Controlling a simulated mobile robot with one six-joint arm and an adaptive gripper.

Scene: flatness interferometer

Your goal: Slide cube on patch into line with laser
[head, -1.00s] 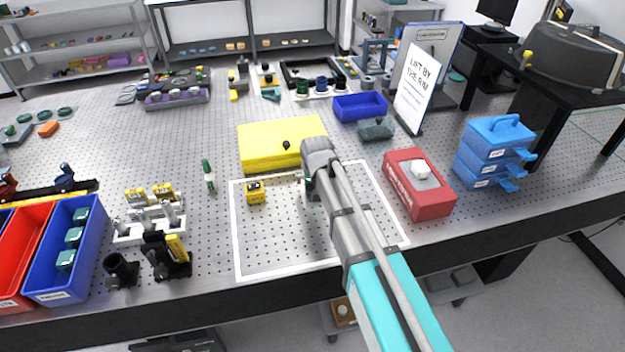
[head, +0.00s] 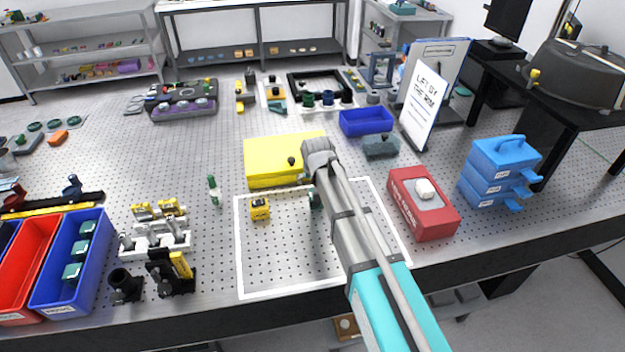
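A small yellow cube-shaped piece (head: 260,208) with dark marks stands on the patch, near its upper left corner. The patch is a white-outlined area (head: 238,255) of the perforated table. My gripper (head: 315,198) is low over the patch, to the right of the cube and apart from it. My own arm hides most of the gripper, so its fingers and anything between them cannot be made out. A yellow box (head: 270,165) with a black knob stands just behind the patch. No laser beam is visible, and I cannot tell which device is the laser.
A red box (head: 435,222) with a white knob stands right of the patch, with blue stacked drawers (head: 500,170) beyond it. A green-topped post (head: 213,190) and black mounts (head: 170,275) stand left. The patch's left half is clear apart from the cube.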

